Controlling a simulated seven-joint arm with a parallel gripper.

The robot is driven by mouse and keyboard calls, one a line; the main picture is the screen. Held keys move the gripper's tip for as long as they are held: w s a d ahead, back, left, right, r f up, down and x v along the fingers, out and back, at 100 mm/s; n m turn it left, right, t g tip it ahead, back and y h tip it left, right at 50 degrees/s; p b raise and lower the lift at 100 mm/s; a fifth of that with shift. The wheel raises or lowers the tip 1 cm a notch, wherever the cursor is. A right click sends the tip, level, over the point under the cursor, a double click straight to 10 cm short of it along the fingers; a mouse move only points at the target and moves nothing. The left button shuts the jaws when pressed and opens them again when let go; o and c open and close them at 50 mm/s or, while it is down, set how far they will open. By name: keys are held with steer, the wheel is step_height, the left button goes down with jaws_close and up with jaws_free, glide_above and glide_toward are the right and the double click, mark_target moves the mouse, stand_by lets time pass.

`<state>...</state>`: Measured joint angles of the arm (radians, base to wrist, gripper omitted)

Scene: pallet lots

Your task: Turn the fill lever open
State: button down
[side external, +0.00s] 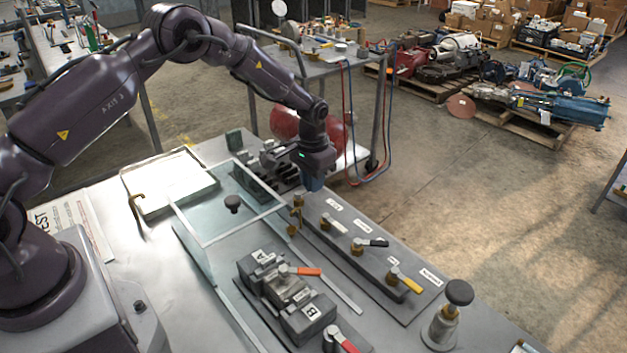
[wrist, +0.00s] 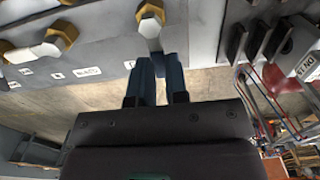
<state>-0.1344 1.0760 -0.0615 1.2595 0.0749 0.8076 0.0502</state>
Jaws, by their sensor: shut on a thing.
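A grey valve manifold (side external: 345,255) runs along the right side of the bench, with a row of brass valves and levers. My gripper (side external: 313,184) is at the manifold's far end, with its blue fingers pointing down beside the farthest brass valve (side external: 297,205). The lever's tip is hidden by the fingers.
Neighbouring levers are white (side external: 337,227), black (side external: 376,243) and yellow (side external: 411,284). A clear guard panel (side external: 195,243) and a grey block with an orange lever (side external: 305,271) stand to the left. A dark-knobbed post (side external: 459,293) stands at the near right.

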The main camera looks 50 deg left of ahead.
mark_target(306, 190)
stand_by(0.4)
steer(key=c, duration=1.4)
jaws_free()
steer(key=shift+r, duration=0.1)
step_height(306, 190, up, 13)
steer(key=s+d+r+t, duration=0.1)
steer(key=s+r, duration=0.4)
steer(key=s, duration=0.5)
steer(key=s+d+r+t, duration=0.2)
steer(key=s+r, duration=0.4)
steer(key=s, duration=0.5)
steer(key=s+d+r+t, duration=0.2)
steer(key=s+r, duration=0.4)
steer(key=s, duration=0.4)
steer(key=shift+s+t, duration=0.2)
steer(key=shift+t, duration=0.1)
